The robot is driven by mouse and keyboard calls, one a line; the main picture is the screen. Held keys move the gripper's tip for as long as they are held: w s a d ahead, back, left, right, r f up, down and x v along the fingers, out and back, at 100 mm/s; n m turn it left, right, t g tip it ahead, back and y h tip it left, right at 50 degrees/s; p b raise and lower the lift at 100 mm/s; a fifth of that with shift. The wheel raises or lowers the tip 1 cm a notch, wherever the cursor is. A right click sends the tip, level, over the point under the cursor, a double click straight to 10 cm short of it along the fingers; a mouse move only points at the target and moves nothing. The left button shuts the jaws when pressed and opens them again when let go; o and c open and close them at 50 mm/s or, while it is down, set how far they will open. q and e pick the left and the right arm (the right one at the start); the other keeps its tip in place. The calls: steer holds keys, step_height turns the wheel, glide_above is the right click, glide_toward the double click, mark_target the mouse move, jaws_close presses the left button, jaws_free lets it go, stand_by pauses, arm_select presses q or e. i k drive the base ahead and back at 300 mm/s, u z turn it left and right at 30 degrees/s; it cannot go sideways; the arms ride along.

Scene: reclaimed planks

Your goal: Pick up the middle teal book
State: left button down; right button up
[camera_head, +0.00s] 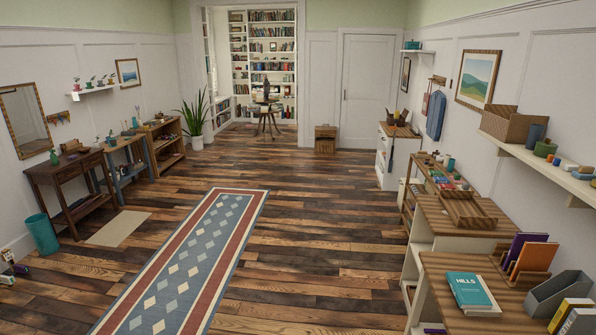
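A teal book (468,290) with white lettering that seems to read "HILLS" lies flat, cover up, on the wooden top of the near right cabinet (440,264). A pale book or page block (492,301) shows at its right edge, partly covered; I cannot tell whether it is a separate book. I make out no other teal book near it, so I cannot tell what it is the middle of. Neither of my grippers is in view.
Right of the teal book stand a wooden holder with purple (524,243) and orange (535,257) books, a grey file box (556,292) and yellow books (571,311). A wall shelf (540,166) overhangs this side. The floor along the patterned rug (190,262) is clear.

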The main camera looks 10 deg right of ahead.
mark_target(468, 293)
steer(key=z, duration=0.15)
steer(key=i, duration=1.9)
steer(key=z, duration=0.9)
steer(key=i, duration=1)
steer(key=z, duration=1.1)
